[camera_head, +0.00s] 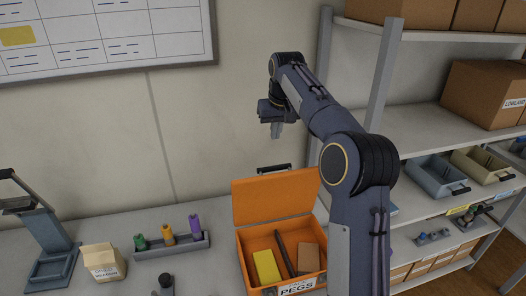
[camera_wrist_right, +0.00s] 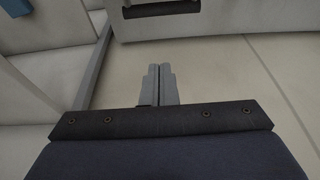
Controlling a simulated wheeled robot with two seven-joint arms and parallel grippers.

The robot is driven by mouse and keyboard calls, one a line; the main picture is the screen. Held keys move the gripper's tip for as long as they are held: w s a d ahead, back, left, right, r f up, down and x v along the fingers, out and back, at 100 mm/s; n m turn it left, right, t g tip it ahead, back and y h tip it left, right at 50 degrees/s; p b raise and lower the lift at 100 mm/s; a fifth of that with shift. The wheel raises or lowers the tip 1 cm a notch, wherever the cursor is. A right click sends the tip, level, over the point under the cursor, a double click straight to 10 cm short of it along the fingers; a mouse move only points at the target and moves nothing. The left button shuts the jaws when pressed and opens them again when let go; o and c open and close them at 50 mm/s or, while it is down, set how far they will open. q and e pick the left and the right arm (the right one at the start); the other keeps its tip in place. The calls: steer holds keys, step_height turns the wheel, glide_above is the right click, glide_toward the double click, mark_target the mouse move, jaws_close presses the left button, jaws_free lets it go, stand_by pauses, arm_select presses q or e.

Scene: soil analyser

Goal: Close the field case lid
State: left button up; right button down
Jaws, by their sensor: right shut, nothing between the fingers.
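The orange field case (camera_head: 243,263) stands on the bench with its lid (camera_head: 275,197) open, raised at the back and leaning near the wall. Inside it lie a yellow block (camera_head: 267,267), a dark bar and a brown block (camera_head: 308,257). A front label reads PEGS. My right gripper (camera_head: 276,133) is shut and empty, high above the lid and near the wall. In the right wrist view its two fingers (camera_wrist_right: 159,84) are together with nothing between them. My right arm hides the right side of the case. My left gripper is not in view.
A rack (camera_head: 180,245) with several coloured bottles and a small paper bag (camera_head: 103,262) stand left of the case. A grey device (camera_head: 50,240) is at the far left. Shelving (camera_head: 420,130) with boxes and bins rises close on the right.

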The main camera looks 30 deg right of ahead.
step_height(320, 180, down, 10)
steer(key=shift+s+a+r+p, duration=0.15)
steer(key=shift+r+p, duration=0.1)
steer(key=shift+p, duration=0.1)
stand_by(0.5)
